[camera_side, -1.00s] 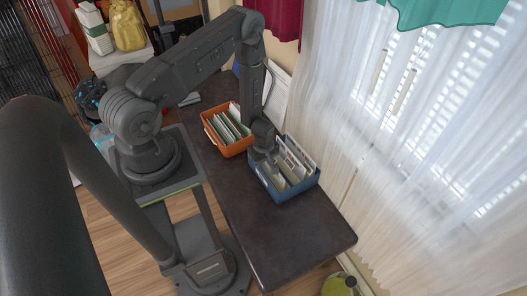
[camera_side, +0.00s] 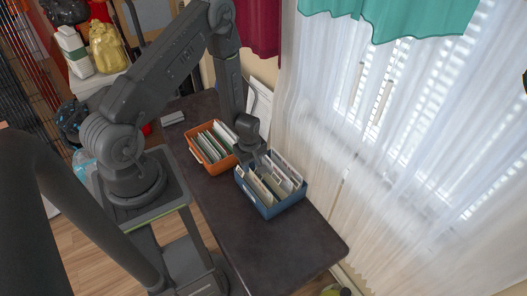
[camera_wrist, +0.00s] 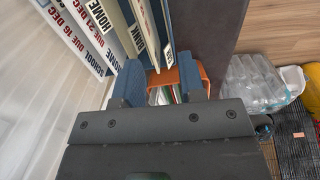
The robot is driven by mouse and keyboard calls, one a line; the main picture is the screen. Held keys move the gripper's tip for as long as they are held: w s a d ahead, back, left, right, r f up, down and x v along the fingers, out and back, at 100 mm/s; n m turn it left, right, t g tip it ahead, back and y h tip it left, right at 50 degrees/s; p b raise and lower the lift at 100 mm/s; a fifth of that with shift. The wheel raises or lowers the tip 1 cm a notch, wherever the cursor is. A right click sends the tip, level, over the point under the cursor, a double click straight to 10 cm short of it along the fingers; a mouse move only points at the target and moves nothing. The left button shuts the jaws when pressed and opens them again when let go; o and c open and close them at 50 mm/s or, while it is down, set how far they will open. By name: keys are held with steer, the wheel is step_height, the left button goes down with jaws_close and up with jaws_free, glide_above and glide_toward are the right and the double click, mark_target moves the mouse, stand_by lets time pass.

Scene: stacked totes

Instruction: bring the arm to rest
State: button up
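Labelled folders (camera_wrist: 100,22) fill the upper left of that view, beyond the fingers. An orange tote (camera_side: 221,167) with files stands behind the blue one; part of the orange tote (camera_wrist: 203,74) shows past the fingers.
Both totes stand on a dark table (camera_side: 280,245), whose near end is bare. A small grey item (camera_side: 172,118) lies at its far end. White curtains (camera_side: 375,150) hang along the right. Clear bottles (camera_wrist: 255,82) show in the wrist view.

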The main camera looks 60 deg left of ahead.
steer(key=w+d+r+m+t, duration=0.1)
steer(key=w+d+r+m, duration=0.2)
steer(key=r, duration=1)
steer(key=d+r+m+t, duration=0.25)
steer(key=r+m, duration=0.25)
steer(key=r, duration=0.8)
steer(key=s+d+r+m+t, duration=0.1)
steer(key=s+d+r+m, duration=0.3)
steer(key=s+r, duration=0.3)
steer(key=s+d+r+m+t, duration=0.1)
steer(key=s+d+r+m, duration=0.3)
steer(key=s+r+m, duration=0.2)
steer(key=v, duration=0.4)
steer(key=shift+s, duration=0.3)
steer(key=shift+r, duration=0.15)
